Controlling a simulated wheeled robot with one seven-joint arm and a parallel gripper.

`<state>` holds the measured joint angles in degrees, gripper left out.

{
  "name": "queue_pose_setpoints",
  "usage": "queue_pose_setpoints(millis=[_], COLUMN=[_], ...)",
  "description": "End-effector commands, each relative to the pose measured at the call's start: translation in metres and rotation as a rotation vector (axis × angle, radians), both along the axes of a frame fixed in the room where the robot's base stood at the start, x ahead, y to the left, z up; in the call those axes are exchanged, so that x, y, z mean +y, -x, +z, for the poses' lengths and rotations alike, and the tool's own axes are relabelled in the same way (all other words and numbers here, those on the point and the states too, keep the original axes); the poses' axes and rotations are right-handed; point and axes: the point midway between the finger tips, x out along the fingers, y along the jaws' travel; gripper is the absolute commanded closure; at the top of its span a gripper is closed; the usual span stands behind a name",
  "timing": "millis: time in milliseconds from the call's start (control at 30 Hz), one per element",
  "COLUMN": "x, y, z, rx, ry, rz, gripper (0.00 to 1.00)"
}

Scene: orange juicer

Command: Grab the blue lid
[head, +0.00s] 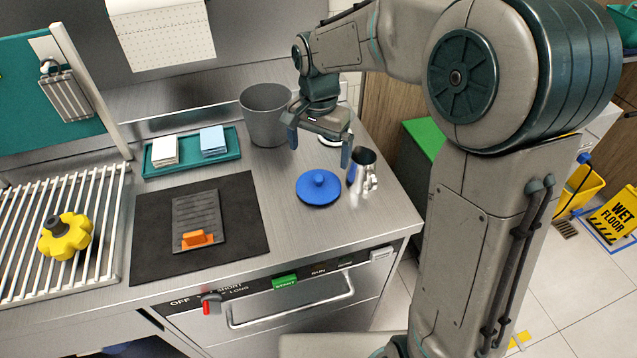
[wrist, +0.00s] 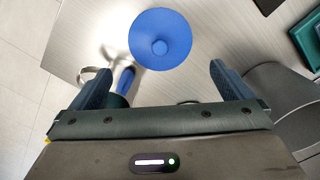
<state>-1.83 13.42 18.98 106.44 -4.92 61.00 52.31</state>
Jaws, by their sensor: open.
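The blue lid (head: 319,188) is a round disc with a knob on top. It lies flat on the steel counter near its right end. In the wrist view the lid (wrist: 160,40) shows ahead of the fingers, with its knob facing the camera. My gripper (head: 319,146) is open and empty, above and behind the lid and apart from it. In the wrist view the two blue fingertips (wrist: 167,74) are spread wide, with the lid beyond them.
A metal cup (head: 362,163) stands right of the lid, close under one finger. A grey bin (head: 265,116) stands behind to the left. A black mat (head: 155,225) lies left of the lid. A teal tray (head: 233,156) is farther back. The counter just left of the lid is clear.

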Motion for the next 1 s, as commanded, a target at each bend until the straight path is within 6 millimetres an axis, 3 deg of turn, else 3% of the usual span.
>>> queue_pose_setpoints(millis=[200, 467, 700, 1000], x=[0.0, 0.0, 0.0, 0.0], y=[0.0, 0.0, 0.0, 0.0], z=[-0.039, -0.059, -0.094, -0.102], rx=[0.002, 0.002, 0.003, -0.001], ry=[0.0, 0.0, 0.001, 0.0], rz=[0.002, 0.001, 0.003, 0.002], gripper=[0.0, 0.0, 0.0, 0.0])
